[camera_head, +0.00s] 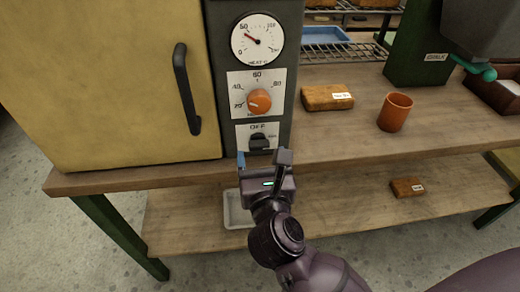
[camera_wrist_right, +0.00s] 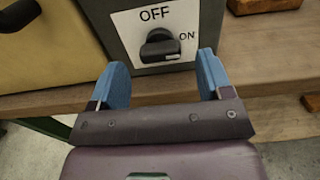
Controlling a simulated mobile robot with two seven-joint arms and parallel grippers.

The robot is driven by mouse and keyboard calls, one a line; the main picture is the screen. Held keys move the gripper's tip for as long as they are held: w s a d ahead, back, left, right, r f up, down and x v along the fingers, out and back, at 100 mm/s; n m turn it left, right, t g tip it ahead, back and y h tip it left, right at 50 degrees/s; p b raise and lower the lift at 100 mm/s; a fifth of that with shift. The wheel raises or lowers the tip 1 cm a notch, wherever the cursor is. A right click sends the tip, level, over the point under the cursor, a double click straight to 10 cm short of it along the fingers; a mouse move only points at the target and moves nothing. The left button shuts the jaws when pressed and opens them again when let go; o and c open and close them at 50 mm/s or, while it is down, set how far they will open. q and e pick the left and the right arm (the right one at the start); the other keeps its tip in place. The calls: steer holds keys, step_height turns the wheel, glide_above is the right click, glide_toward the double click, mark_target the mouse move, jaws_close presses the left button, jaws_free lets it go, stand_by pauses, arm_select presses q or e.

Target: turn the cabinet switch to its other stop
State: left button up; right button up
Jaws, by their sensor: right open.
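The cabinet switch (camera_head: 259,142) is a black knob on a white plate low on the dark cabinet panel. In the right wrist view the knob (camera_wrist_right: 160,46) has OFF printed above it and ON to its right. A small pale mark shows at its lower right; I cannot tell its exact setting. My right gripper (camera_head: 262,160) is open, its blue-lined fingers pointing at the panel. In the wrist view the fingers (camera_wrist_right: 163,68) stand apart to either side below the knob, with nothing between them. My left gripper is not in view.
Above the switch are an orange dial (camera_head: 260,101) and a round gauge (camera_head: 258,36). A yellow door (camera_head: 110,90) with a dark handle is at left. A wrapped brown block (camera_head: 327,97) and an orange cup (camera_head: 395,112) stand on the wooden bench (camera_head: 340,142) at right.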

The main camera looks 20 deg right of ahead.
mark_target(259, 145)
steer(key=shift+x, duration=1.2)
steer(key=c, duration=0.9)
